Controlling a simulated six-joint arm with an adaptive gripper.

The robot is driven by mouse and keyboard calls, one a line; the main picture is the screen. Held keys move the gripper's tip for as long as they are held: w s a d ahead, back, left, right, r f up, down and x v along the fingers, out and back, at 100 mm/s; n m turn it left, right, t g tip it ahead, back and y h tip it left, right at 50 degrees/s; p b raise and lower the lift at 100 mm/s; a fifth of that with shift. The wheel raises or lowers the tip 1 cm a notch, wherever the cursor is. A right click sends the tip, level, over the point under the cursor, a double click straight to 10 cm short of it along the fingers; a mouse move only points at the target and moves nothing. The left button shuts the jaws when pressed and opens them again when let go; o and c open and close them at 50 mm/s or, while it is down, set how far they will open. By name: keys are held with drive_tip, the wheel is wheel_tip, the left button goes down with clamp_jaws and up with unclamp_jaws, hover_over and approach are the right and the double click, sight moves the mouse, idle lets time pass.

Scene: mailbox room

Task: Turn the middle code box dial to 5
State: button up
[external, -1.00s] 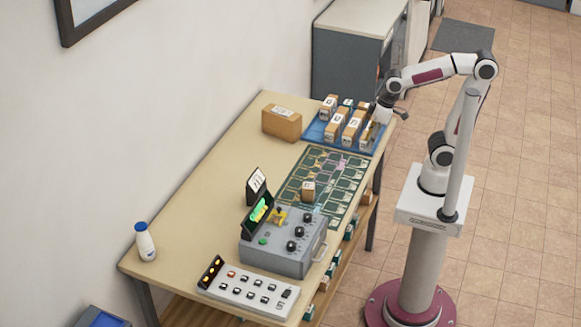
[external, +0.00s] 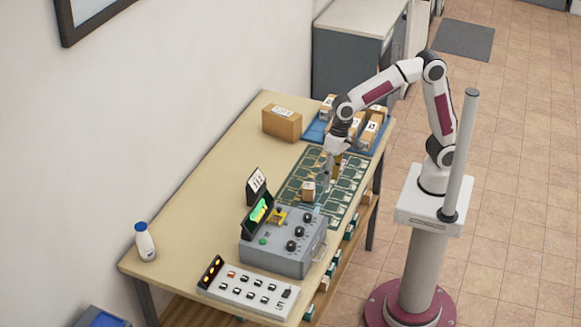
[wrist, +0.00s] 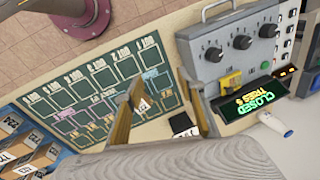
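The grey code box (external: 280,247) stands on the table with three black dials on its top. The middle dial (external: 300,231) sits between the other two; it also shows in the wrist view (wrist: 241,41). Its pointer setting is too small to read. The box's screen (wrist: 262,102) shows green text reading "CLOSED" with a tries line below. My gripper (external: 336,178) hangs over the green mat, behind the code box and apart from it. In the wrist view its two tan fingers (wrist: 162,78) are spread, with nothing held between them.
A small labelled carton (external: 308,190) stands on the green mat (external: 345,190) close to the code box. A blue tray of cartons (external: 314,132) is at the back. A switch panel (external: 250,292) lies in front, and a white bottle (external: 145,243) stands at left.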

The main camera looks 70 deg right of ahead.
sight(300, 229)
drive_tip(key=a+f+m, duration=0.1)
drive_tip(key=a+m, duration=0.1)
drive_tip(key=a, duration=0.2)
drive_tip(key=w+a+f+m, duration=0.1)
drive_tip(key=a+m, duration=0.1)
drive_tip(key=a, duration=0.2)
drive_tip(key=a+m, duration=0.2)
drive_tip(key=a, duration=0.3)
drive_tip(key=shift+w+a+f+m+g+y, duration=0.1)
drive_tip(key=shift+w+f+m+g+y, duration=0.2)
drive_tip(key=shift+f+g+y, duration=0.1)
drive_tip(key=w+a+r+m+y, duration=0.1)
drive_tip(key=w+a+r+m, duration=0.1)
drive_tip(key=m, duration=0.7)
drive_tip(key=shift+a+r+m, duration=0.3)
drive_tip(key=shift+a+r, duration=0.4)
drive_tip(key=shift+a, duration=0.7)
drive_tip(key=shift+x, duration=3.9)
drive_tip(key=shift+a, duration=0.1)
drive_tip(key=shift+c, duration=0.4)
drive_tip(key=c, duration=1)
